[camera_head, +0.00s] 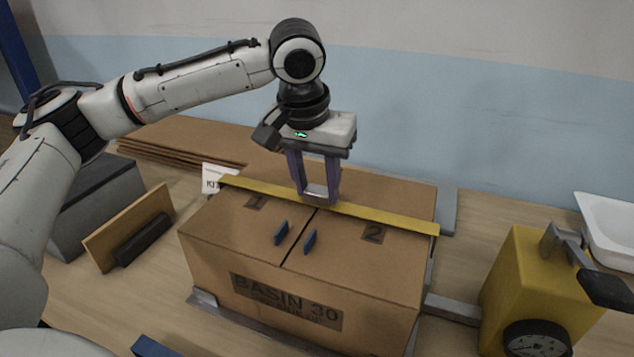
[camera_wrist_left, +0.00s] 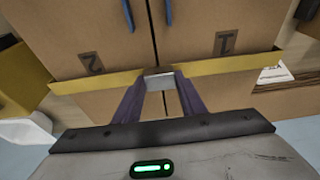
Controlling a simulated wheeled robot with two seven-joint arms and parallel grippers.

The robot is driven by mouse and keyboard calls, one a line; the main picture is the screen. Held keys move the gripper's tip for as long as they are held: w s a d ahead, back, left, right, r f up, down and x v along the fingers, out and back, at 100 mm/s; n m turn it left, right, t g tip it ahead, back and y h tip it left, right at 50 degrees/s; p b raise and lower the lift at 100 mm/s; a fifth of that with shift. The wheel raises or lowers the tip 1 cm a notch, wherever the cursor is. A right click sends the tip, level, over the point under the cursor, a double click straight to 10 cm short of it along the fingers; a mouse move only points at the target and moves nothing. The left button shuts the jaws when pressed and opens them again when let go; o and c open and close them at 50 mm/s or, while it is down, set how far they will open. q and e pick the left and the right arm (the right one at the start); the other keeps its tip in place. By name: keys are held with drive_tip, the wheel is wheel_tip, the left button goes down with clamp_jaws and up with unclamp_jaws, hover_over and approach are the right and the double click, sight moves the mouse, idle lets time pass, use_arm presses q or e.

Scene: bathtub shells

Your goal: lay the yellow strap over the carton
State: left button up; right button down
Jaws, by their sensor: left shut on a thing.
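The carton (camera_head: 300,301) is a brown box marked "BASIN 30" with flaps numbered 1 and 2 and two blue tabs on top. The yellow strap (camera_head: 392,219) lies across the carton top from left to right, and its ends reach the side edges. It also shows in the left wrist view (camera_wrist_left: 227,65). My left gripper (camera_head: 318,197) is above the carton's middle, pointing down, with its purple fingers shut on a grey piece (camera_wrist_left: 159,80) at the strap's middle. Whether the strap touches the carton top everywhere cannot be told. My right gripper is not in view.
A yellow device with a dial (camera_head: 536,285) stands right of the carton, with a white basin (camera_head: 607,228) behind it. Flat cardboard sheets (camera_head: 180,142) lie at the back left. A wooden board with a dark handle (camera_head: 128,228) stands at the left. A grey metal frame (camera_head: 452,307) surrounds the carton's base.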

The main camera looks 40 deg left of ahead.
use_arm(q)
drive_tip(key=shift+f, duration=0.45)
drive_tip(key=o, duration=1.1)
drive_tip(key=shift+r, duration=0.4)
drive_tip(key=v, duration=1.2)
drive_tip(key=shift+d, duration=0.1)
